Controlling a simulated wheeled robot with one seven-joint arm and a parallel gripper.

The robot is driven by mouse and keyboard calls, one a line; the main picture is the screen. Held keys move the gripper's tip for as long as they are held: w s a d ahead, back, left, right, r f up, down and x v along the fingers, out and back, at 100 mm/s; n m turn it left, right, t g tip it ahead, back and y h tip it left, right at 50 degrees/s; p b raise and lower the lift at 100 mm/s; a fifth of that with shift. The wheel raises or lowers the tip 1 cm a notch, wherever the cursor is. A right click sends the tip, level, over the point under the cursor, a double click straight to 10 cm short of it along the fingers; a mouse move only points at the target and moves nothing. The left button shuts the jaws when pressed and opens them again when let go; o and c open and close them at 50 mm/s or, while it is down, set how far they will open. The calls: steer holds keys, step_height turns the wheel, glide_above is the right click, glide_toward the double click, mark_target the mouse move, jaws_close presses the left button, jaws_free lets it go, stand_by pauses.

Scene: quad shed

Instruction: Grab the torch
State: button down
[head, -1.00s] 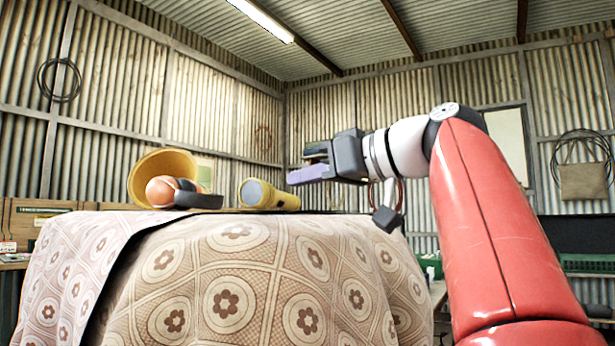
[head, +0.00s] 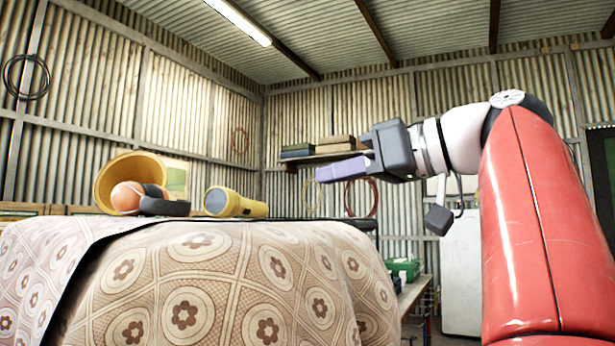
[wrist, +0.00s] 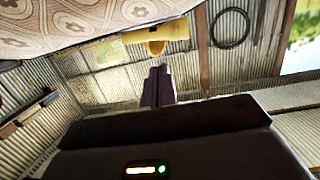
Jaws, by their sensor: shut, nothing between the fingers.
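The torch (head: 236,203) is yellow with a dark grey lens end. It lies on its side on the cloth-covered table (head: 215,275), near the table's far side, with its lens end towards the left. My gripper (head: 342,169) is up and to the right of the torch, clear of the table and apart from it. Its purple fingers are together, with nothing between them. In the wrist view the fingers (wrist: 157,87) also show closed. A yellow thing beyond them in that view (wrist: 156,46) may be the bowl or the torch; I cannot tell which.
Left of the torch, a yellow bowl (head: 112,176) is tipped on its side, with an orange ball (head: 127,197) and a dark rounded thing (head: 163,206) at its mouth. A wall shelf (head: 325,156) is behind my gripper. A green crate (head: 404,269) stands right of the table.

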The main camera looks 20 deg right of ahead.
steer(key=w+a, duration=0.2)
steer(key=p, duration=0.2)
glide_above(275, 238)
steer(key=r+x, duration=0.1)
steer(key=x, duration=0.4)
steer(key=shift+d, duration=0.15)
steer(key=shift+d+f+m+h+b, duration=0.1)
steer(key=shift+f+m+h+b, duration=0.3)
steer(key=shift+f, duration=0.55)
steer(key=shift+f, duration=0.1)
steer(key=shift+s+d+f+b, duration=0.15)
steer(key=shift+s+d+b, duration=0.1)
steer(key=shift+b, duration=0.1)
steer(key=b+v, duration=0.1)
steer(key=v, duration=0.2)
steer(key=shift+s+d+f, duration=0.1)
steer(key=shift+s, duration=0.35)
